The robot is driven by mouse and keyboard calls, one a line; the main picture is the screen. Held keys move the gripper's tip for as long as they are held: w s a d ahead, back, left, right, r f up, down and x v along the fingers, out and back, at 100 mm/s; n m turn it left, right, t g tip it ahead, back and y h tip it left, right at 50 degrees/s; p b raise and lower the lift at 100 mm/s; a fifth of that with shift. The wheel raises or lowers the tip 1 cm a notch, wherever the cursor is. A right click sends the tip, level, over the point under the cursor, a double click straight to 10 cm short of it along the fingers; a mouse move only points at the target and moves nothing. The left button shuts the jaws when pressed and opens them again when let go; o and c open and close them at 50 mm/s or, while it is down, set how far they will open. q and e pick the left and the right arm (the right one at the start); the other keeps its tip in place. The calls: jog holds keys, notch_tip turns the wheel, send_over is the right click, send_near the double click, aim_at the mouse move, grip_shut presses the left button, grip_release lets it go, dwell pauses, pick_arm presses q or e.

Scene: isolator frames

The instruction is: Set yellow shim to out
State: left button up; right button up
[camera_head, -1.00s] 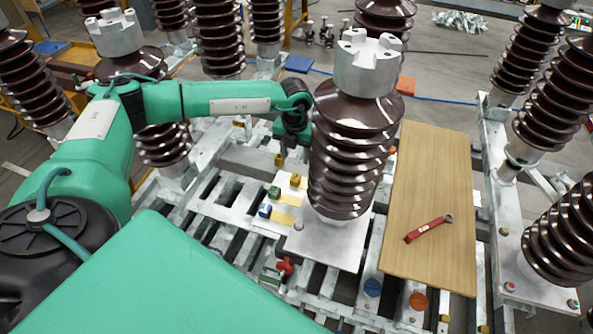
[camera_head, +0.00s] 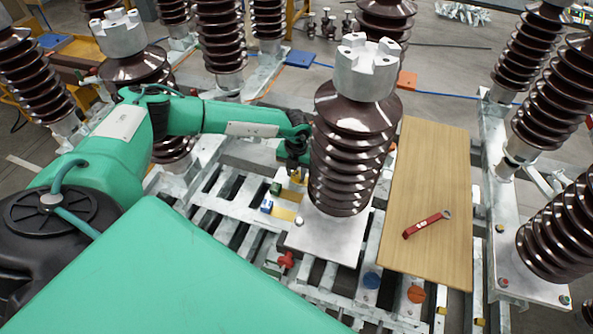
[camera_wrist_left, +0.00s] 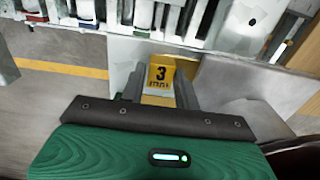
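The yellow shim (camera_wrist_left: 160,76), a small block marked "3", shows between the two fingertips of my left gripper (camera_wrist_left: 160,92) in the wrist view. The fingers look open, one on each side of it. I cannot tell whether they touch it. In the head view my left gripper (camera_head: 298,168) points down just left of the large brown insulator, and the yellow shim is mostly hidden beneath it. A green shim (camera_head: 275,188) and a blue shim (camera_head: 266,206) sit in a row nearer the front. My right gripper is not in view.
The brown ribbed insulator (camera_head: 345,165) stands close beside my left gripper on a metal plate (camera_head: 325,240). A wooden board (camera_head: 432,170) with a red-handled tool (camera_head: 427,224) lies to the right.

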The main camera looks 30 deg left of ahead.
aim_at(283, 175)
pick_arm(q)
grip_shut()
jog(key=a, duration=0.2)
jog(key=s+a, duration=0.1)
jog(key=a, duration=0.1)
jog(key=shift+a+b, duration=0.3)
jog(key=shift+b, duration=0.05)
jog(key=shift+o, duration=1.7)
grip_release()
jog(key=shift+o, duration=0.7)
jog(key=shift+s+a, duration=0.1)
jog(key=shift+a, duration=0.05)
